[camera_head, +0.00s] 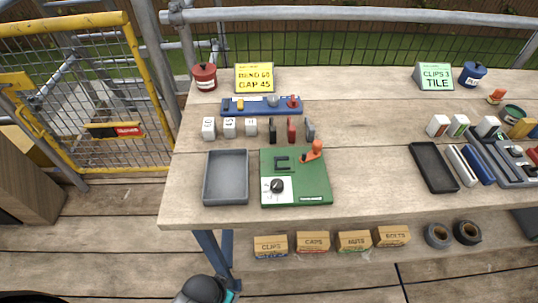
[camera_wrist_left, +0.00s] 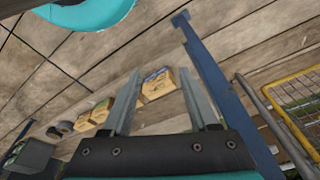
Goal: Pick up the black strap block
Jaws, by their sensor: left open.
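The black strap block (camera_head: 272,130) stands upright on the wooden table, between a white block marked with a number (camera_head: 251,127) and a red block (camera_head: 291,130). It does not show in the left wrist view. My left gripper (camera_wrist_left: 160,72) is open and empty in the left wrist view, with cardboard boxes and floor planks beyond its fingers. In the head view only a dark and teal part of my arm shows at the bottom, off the table's front edge, well away from the block. My right gripper is not in view.
A grey tray (camera_head: 226,178) and a green board (camera_head: 308,190) with an orange-handled clamp lie in front of the block row. A blue rack (camera_head: 261,105) lies behind it. Cardboard boxes (camera_head: 313,242) sit below the table's front edge.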

